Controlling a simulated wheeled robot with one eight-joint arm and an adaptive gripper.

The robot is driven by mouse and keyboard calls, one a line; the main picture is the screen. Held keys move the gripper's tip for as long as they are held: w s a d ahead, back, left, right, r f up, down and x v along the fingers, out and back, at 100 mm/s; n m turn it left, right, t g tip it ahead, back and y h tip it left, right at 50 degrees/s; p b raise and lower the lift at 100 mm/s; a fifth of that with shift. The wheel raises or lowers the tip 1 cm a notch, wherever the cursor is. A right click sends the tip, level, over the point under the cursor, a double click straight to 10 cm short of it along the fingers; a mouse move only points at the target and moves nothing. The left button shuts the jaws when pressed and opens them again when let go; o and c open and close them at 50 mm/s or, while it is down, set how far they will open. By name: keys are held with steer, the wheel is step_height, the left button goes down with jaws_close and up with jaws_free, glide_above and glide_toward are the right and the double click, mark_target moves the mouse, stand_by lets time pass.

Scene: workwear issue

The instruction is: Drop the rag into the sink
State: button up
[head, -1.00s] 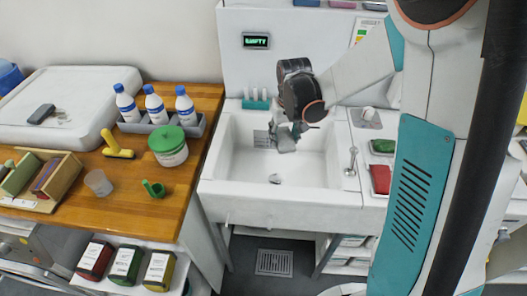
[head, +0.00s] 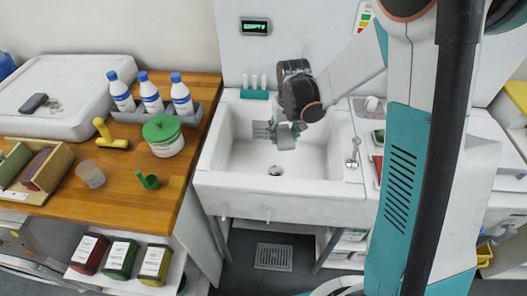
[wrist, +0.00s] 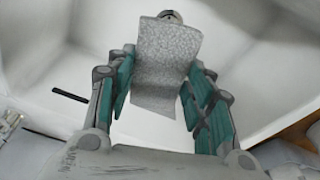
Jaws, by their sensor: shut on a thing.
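The white sink (head: 222,160) stands in the middle of the head view, with its drain (head: 276,170) on the basin floor. My gripper (head: 272,132) hangs over the basin, pointing down, inside the outline of the rim. In the wrist view the rag (wrist: 166,62) is a grey, speckled, flat cloth between the two teal-padded fingers of my gripper (wrist: 160,88). The fingers are shut on it. The white basin walls surround it there, and the rag partly covers the drain behind it. In the head view the rag is small and hard to tell from the fingers.
Left of the sink is a wooden counter (head: 118,185) with several bottles, a green-lidded tub (head: 163,136) and a yellow tool (head: 110,137). A tap (head: 353,153) stands at the sink's right edge. A small display (head: 255,26) reads EMPTY on the wall panel behind.

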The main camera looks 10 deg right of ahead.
steer(key=o, duration=1.1)
steer(key=shift+r, duration=0.15)
steer(key=shift+s+r, duration=0.2)
steer(key=shift+r, duration=1.1)
steer(key=shift+s+r, duration=0.2)
steer(key=shift+r, duration=1.1)
steer(key=shift+s+r, duration=0.2)
steer(key=shift+r, duration=1.1)
step_height(320, 180, down, 4)
steer(key=b, duration=0.3)
steer(key=shift+r, duration=0.15)
steer(key=s+r+t, duration=0.1)
steer(key=s+r, duration=0.3)
steer(key=s, duration=0.3)
steer(key=s+r+t, duration=0.2)
steer(key=s+r, duration=0.2)
steer(key=s, duration=0.3)
steer(key=s+r+t, duration=0.2)
steer(key=s+r, duration=0.2)
steer(key=s, duration=0.3)
steer(key=shift+s+n, duration=0.3)
